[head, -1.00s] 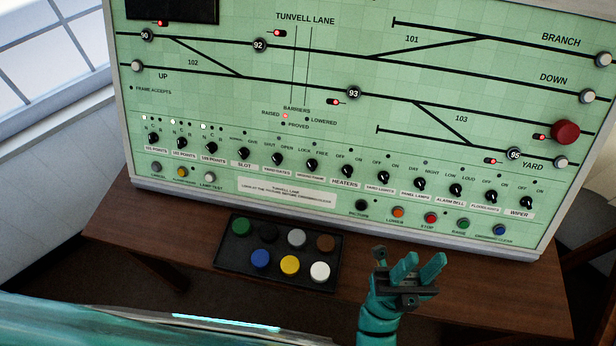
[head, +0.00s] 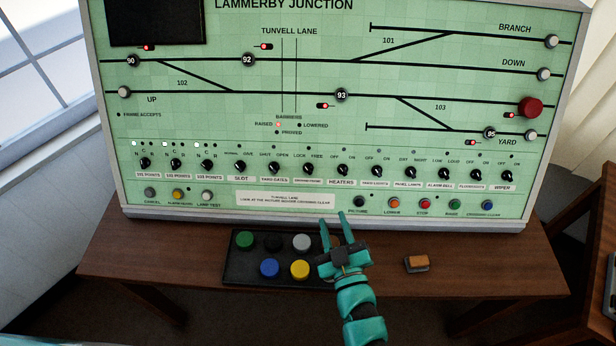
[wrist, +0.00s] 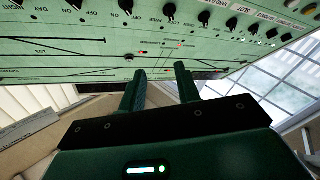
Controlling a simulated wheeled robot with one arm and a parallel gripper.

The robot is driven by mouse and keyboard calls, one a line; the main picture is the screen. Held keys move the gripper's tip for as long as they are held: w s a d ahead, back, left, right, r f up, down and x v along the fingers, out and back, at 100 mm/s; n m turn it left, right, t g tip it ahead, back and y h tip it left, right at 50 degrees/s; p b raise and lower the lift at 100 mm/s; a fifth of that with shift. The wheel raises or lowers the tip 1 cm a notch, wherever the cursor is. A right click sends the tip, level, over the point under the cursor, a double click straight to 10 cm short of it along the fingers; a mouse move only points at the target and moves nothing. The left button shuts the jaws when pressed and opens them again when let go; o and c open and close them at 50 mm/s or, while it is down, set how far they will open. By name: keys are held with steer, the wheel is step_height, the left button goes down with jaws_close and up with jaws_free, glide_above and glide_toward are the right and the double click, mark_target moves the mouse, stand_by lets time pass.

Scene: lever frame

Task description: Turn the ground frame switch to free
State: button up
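The ground frame switch (head: 308,169) is a small black rotary knob on the green panel, with LOCK at its upper left and FREE at its upper right. Its pointer is too small to read surely. In the wrist view, which is upside down, the knob (wrist: 169,12) shows at the top edge, beyond the fingertips. My gripper (head: 332,217) is in front of the panel, below and slightly right of the switch, apart from it. Its two fingers stand apart with nothing between them, as the wrist view (wrist: 160,72) also shows.
Similar knobs flank the switch: yard gates (head: 273,168) left and heaters (head: 342,170) right. Push buttons line the row below. A black tray (head: 232,272) of coloured caps lies on the desk under my gripper, partly hidden. An orange-topped block (head: 417,263) lies to the right.

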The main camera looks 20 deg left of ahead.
step_height(320, 180, down, 3)
steer(key=a+n+g, duration=0.1)
steer(key=n, duration=0.1)
steer(key=p, duration=0.6)
glide_toward(307, 169)
steer(key=x, duration=0.8)
jaws_close()
